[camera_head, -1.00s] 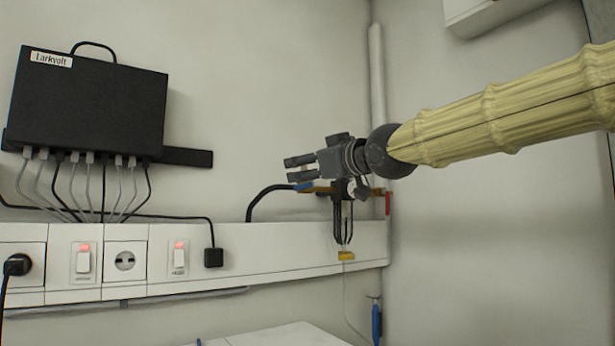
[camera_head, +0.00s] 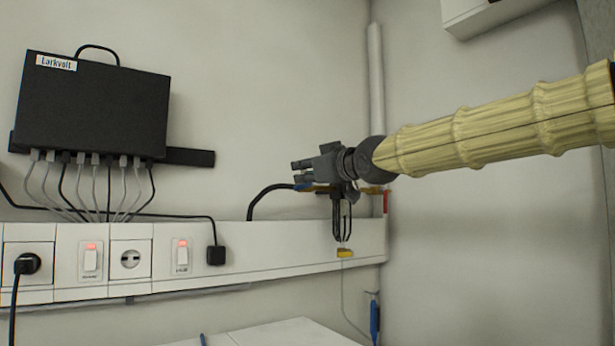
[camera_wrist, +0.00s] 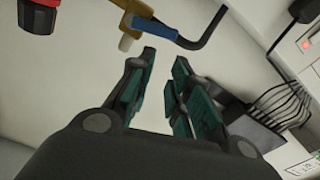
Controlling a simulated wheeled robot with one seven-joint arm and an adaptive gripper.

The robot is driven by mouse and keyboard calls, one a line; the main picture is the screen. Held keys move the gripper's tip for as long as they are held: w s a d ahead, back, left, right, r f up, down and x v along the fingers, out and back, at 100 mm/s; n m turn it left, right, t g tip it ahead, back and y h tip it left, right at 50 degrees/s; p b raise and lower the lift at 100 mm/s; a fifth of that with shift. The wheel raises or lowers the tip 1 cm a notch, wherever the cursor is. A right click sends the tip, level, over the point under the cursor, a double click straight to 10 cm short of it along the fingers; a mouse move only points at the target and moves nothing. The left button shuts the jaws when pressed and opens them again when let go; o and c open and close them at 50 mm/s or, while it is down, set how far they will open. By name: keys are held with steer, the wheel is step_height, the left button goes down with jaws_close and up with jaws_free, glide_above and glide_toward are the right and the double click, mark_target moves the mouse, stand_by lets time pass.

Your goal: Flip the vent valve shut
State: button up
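A brass fitting with a blue lever (camera_head: 304,187) is on the back wall above the white trunking. In the wrist view the blue lever (camera_wrist: 155,28) lies slanted at the top, beside the brass body (camera_wrist: 128,8) and its pale stub. A red knob (camera_wrist: 38,14) shows at top left, and a red part (camera_head: 386,202) at the right end in the head view. No label shows which part is the vent valve. My gripper (camera_head: 297,171) is open and empty, its fingers just above the blue lever in the head view. In the wrist view the fingertips (camera_wrist: 165,57) point toward the lever, apart from it.
A bent black hose (camera_head: 262,198) runs beside the lever. Black strands with a yellow tag (camera_head: 345,253) hang below my gripper. The black Larkvolt box (camera_head: 92,107) with cables is at left, above switches and sockets on the trunking (camera_head: 290,246). The right wall is close to my arm.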

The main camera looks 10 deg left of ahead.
mark_target(303, 186)
steer(key=w, duration=0.1)
steer(key=w+f, duration=0.2)
steer(key=shift+w+a+f, duration=0.15)
steer(key=shift+w+a, duration=0.1)
steer(key=shift+w, duration=0.15)
jaws_close()
steer(key=shift+w+d+r+m+p, duration=0.15)
steer(key=shift+d+r+m, duration=0.1)
steer(key=shift+m, duration=0.6)
steer(key=shift+d+r+m+p, duration=0.15)
steer(key=shift+r+m, duration=0.1)
steer(key=shift+m, duration=0.6)
steer(key=shift+a, duration=0.1)
